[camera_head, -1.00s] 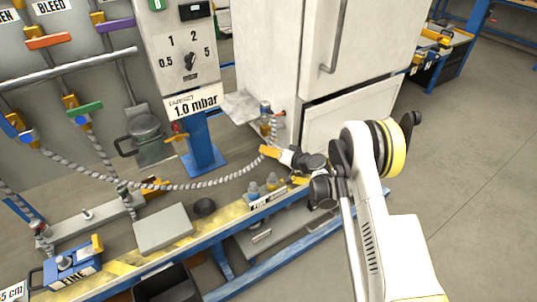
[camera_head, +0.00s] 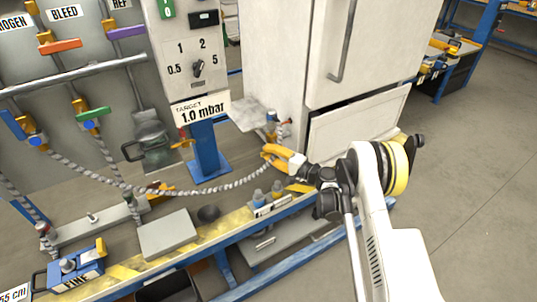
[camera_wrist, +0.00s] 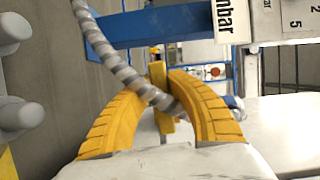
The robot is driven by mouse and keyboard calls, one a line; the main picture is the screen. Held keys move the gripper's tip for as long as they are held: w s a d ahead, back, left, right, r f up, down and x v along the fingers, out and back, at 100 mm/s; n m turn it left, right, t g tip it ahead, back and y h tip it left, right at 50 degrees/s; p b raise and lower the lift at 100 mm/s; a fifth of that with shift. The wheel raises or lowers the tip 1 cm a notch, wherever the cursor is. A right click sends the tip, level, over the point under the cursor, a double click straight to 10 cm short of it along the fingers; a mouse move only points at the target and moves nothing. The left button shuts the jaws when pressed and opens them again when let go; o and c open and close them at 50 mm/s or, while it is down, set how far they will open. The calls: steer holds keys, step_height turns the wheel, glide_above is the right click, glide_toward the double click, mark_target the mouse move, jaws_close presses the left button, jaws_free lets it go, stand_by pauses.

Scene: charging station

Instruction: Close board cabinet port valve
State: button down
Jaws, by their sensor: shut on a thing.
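The cabinet port valve's yellow handle (camera_wrist: 158,76) shows between the fingers in the wrist view. My gripper (camera_wrist: 163,98) has its two curved yellow fingers closed around it. The grey striped hose (camera_wrist: 118,68) runs down across the view and ends at the fingers, hiding part of the handle. In the head view, my gripper (camera_head: 267,156) is at the right end of the sagging hose (camera_head: 228,186), just below the port fitting (camera_head: 272,127) beside the white cabinet (camera_head: 268,75). The handle's exact angle cannot be told in the head view.
A blue post (camera_head: 207,150) stands behind the hose. The floor at right is clear.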

steer(key=shift+r+m, duration=0.2)
steer(key=shift+m, duration=0.2)
steer(key=c, duration=1.3)
jaws_free()
steer(key=v, duration=1.2)
steer(key=shift+f, duration=0.2)
steer(key=shift+a, duration=0.1)
